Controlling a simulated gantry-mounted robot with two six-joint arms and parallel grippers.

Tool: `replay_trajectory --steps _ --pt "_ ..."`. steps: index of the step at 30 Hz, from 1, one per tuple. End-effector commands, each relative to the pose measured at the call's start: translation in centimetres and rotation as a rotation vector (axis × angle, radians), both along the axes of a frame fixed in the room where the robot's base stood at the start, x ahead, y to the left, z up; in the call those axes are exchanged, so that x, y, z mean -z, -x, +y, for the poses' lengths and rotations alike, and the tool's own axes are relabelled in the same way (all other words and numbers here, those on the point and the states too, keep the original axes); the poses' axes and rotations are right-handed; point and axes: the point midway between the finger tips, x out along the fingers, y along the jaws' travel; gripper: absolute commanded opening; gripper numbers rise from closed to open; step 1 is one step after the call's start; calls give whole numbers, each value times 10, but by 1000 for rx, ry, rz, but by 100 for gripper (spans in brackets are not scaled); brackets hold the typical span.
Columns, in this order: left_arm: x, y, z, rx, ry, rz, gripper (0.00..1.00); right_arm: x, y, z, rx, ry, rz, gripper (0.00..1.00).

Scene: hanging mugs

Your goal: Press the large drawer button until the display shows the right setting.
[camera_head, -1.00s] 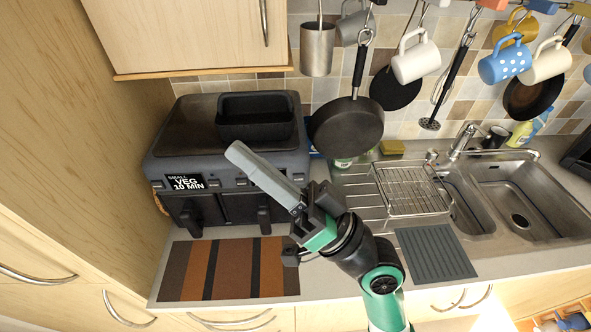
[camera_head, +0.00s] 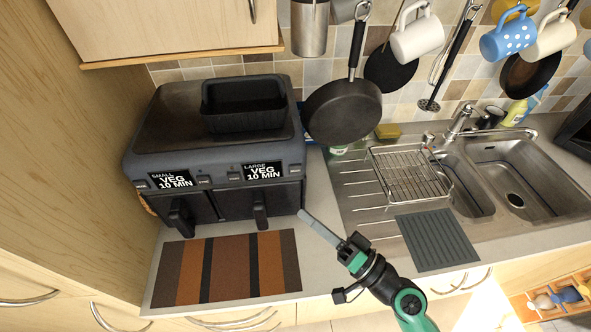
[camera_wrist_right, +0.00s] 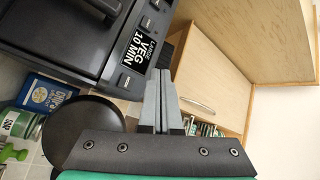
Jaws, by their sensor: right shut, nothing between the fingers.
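The air fryer (camera_head: 157,130) stands at the left of the counter with two drawers. Its large display (camera_head: 263,172) reads "LARGE VEG 10 MIN"; it also shows in the right wrist view (camera_wrist_right: 138,47). The small display (camera_head: 172,180) reads "SMALL VEG 10 MIN". Small buttons flank the large display, one to its left (camera_head: 234,177) and one to its right (camera_head: 294,169). My right gripper (camera_head: 302,214) is shut and empty, in front of the fryer's right side and apart from it. Its closed fingers also show in the right wrist view (camera_wrist_right: 159,85). My left gripper is not in view.
A black loaf tin (camera_head: 243,104) sits on top of the fryer. A striped mat (camera_head: 228,268) lies in front of it. A frying pan (camera_head: 343,112) hangs to the right, near a drying rack (camera_head: 410,172) and sink. A wooden cupboard (camera_head: 165,28) overhangs above.

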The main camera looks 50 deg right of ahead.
Motion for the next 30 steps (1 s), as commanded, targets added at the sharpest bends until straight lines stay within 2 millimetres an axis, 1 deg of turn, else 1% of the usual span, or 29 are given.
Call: replay_trajectory --steps 4,8,19,21,25,30 --pt "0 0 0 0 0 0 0 0 -2 -1 0 1 -1 0" --pt "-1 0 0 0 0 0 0 -1 -9 -6 -1 1 -2 0" --pt "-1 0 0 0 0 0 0 -1 -49 -40 0 2 -2 0" --pt "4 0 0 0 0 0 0 1 -56 -45 0 2 -2 0" --pt "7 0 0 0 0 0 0 0 -65 -52 -1 2 -3 0" --pt "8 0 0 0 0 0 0 0 -69 -55 -2 1 -1 0"
